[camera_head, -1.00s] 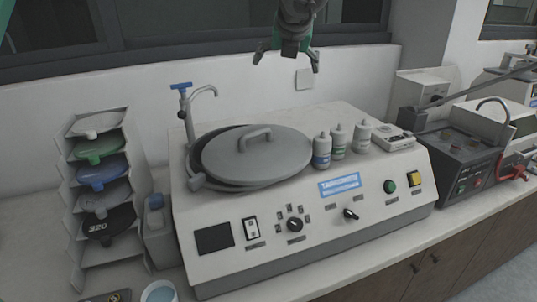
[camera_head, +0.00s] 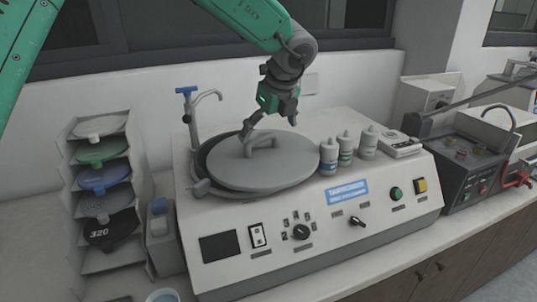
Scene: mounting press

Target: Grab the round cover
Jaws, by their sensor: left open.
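The round cover (camera_head: 262,168) is a grey disc with a raised bar handle (camera_head: 259,143) on top. It lies over the round basin on top of the white machine (camera_head: 330,222), with the basin's dark rim showing at its left. My left gripper (camera_head: 268,130) is open just above the cover, with its fingers spread to the left and right near the handle. I cannot tell whether a finger touches the cover or handle. My right gripper is not in view.
A tap with a blue lever (camera_head: 188,92) stands behind the cover's left side. Several small bottles (camera_head: 346,149) stand close to its right. A rack of coloured discs (camera_head: 104,180) stands at the left. A dark machine (camera_head: 462,160) is at the right.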

